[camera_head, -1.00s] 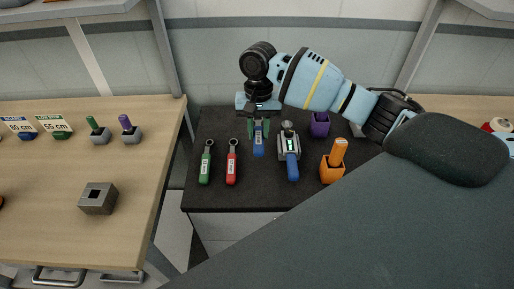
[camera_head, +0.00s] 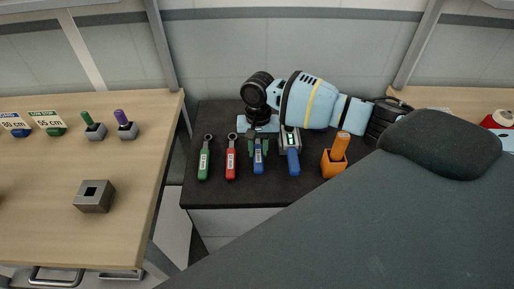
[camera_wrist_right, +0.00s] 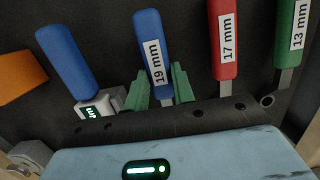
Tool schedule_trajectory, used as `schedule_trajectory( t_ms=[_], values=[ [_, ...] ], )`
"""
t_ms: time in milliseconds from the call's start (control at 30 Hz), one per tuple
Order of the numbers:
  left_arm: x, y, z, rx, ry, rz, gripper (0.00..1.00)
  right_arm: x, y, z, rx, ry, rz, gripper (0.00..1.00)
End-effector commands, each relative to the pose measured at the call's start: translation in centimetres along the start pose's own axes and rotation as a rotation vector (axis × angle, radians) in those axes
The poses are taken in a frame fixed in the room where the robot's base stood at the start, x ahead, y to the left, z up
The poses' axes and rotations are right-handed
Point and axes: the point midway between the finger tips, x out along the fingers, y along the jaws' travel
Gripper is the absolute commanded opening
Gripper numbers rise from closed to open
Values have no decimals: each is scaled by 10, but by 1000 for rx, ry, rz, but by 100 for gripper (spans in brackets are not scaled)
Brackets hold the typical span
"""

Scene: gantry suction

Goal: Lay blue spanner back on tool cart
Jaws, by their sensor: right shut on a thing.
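The blue spanner (camera_head: 258,164), labelled 19 mm in the right wrist view (camera_wrist_right: 150,45), is between the green fingers of my right gripper (camera_head: 258,142). The gripper is shut on it, low over the dark top of the tool cart (camera_head: 222,113). The spanner lies in line with the red spanner (camera_head: 231,160) and the green spanner (camera_head: 205,160) on its left. Its head end is hidden under the gripper. I cannot tell whether it touches the cart top. My left gripper is not in view.
A blue-handled tool with a lit display (camera_head: 292,156) lies close on the right of the blue spanner. An orange holder (camera_head: 334,164) stands further right. A wooden table (camera_head: 130,200) with a grey block (camera_head: 94,197) is at the left. The cart's front left top is clear.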

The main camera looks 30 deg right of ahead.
Motion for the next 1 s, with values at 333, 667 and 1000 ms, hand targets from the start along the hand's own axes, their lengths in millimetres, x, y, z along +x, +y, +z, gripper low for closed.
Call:
schedule_trajectory(
  t_ms=[333, 667, 1000],
  values=[
    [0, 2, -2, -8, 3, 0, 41, 2, 0, 0, -1, 2, -2, 37],
    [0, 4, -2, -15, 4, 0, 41, 1, -1, 0, -1, 2, -2, 47],
    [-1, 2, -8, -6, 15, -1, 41, -38, -1, -1, -2, 7, -6, 47]
  ],
)
